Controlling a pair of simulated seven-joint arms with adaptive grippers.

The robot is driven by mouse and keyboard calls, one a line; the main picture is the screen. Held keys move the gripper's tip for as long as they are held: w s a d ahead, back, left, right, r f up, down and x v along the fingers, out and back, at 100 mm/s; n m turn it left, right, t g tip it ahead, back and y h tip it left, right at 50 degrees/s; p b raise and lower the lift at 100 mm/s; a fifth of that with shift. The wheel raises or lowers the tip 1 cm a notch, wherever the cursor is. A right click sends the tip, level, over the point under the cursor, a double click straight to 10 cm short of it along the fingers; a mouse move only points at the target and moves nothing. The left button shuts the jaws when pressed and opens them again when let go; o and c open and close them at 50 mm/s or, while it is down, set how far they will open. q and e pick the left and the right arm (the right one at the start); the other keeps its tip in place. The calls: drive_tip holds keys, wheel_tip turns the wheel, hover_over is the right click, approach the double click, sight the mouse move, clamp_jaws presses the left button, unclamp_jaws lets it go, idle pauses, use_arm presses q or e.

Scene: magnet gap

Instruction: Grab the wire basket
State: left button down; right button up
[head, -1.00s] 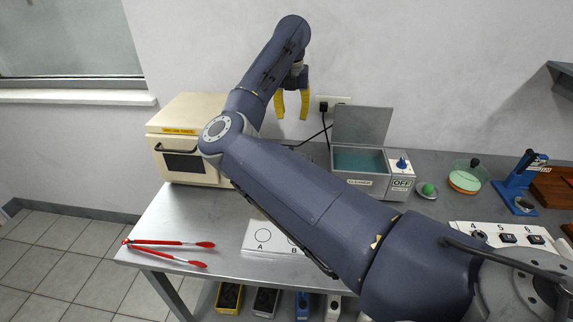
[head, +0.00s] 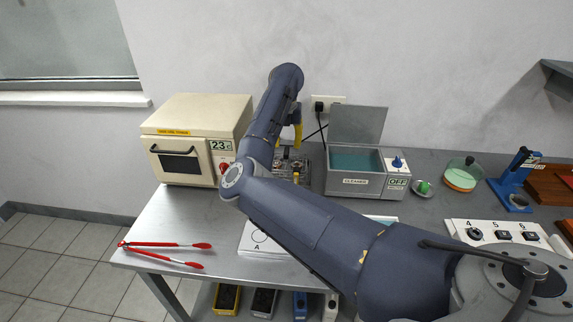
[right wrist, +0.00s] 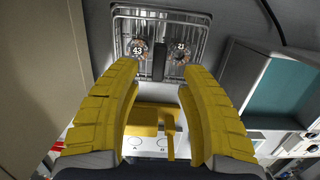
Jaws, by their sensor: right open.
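In the head view, the basket (head: 307,165) sits between the oven and the cleaner, partly hidden by my right arm. My right gripper (right wrist: 161,72) has two yellow fingers, open and apart. They point toward the basket with nothing gripped between them. In the head view, the right gripper (head: 291,140) is above the basket, mostly hidden by its arm. My left gripper is out of view.
The cream oven (head: 198,135) stands close on the left. The cleaner (head: 357,165) stands close on the right, lid up and switch reading OFF. Red tongs (head: 165,245) lie at the front left of the table. A white lettered card (head: 258,243) lies under my arm.

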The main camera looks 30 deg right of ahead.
sight(286, 150)
drive_tip(key=shift+w+d+f, duration=0.1)
drive_tip(key=shift+w+f, duration=0.05)
drive_tip(key=shift+f, duration=1.15)
drive_tip(key=shift+w+f, duration=0.1)
drive_tip(key=shift+f, duration=1.15)
drive_tip(key=shift+c, duration=0.2)
clamp_jaws()
